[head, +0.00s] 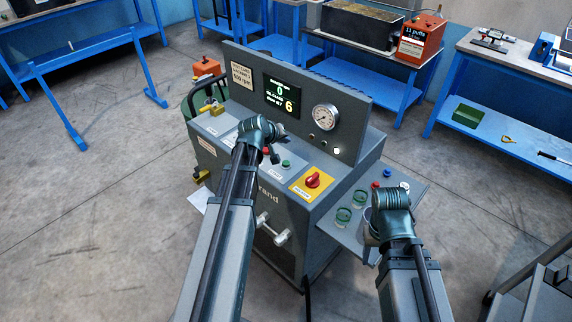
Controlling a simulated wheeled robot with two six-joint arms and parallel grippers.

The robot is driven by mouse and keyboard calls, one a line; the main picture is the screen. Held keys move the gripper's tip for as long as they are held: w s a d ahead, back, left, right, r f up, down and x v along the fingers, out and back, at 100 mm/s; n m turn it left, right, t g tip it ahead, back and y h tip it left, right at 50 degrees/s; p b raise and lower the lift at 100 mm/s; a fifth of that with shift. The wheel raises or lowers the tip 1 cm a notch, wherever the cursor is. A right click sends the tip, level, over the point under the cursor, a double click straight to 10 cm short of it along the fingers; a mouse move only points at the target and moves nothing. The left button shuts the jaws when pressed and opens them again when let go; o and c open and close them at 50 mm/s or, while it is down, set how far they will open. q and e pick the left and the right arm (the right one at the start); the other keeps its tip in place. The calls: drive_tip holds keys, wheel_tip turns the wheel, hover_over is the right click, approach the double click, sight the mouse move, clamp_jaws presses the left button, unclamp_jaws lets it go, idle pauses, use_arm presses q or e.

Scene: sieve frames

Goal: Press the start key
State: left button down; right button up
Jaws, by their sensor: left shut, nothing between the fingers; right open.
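A grey machine console (335,172) stands in the middle of the head view. A green round button (286,164) sits on its sloped top, with a small white label in front of it that is too small to read for certain. My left gripper (273,156) is shut and empty, over the panel just left of the green button. I cannot tell whether it touches the panel. A red button beside it is partly hidden. My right gripper (371,234) is at the side shelf on the right, open, its fingers largely hidden by my wrist.
A red rotary switch (313,180) on a yellow plate is right of the green button. A display (281,95) and a dial gauge (325,117) are on the upright panel. Green-rimmed glasses (343,215) stand on the side shelf (352,238). Blue benches (375,79) line the back.

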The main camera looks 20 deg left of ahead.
sight(285, 165)
use_arm(q)
drive_tip(key=shift+f+b, duration=3.7)
drive_tip(key=shift+f, duration=0.25)
drive_tip(key=shift+f, duration=0.1)
drive_tip(key=shift+f+b, duration=0.3)
drive_tip(key=shift+b, duration=0.1)
drive_tip(key=shift+f+b, duration=0.45)
drive_tip(key=shift+r, duration=0.1)
drive_tip(key=shift+r+p, duration=0.75)
drive_tip(key=shift+p, duration=0.15)
wheel_tip(285, 165, up, 5)
drive_tip(key=p, duration=0.5)
drive_tip(key=shift+r, duration=0.1)
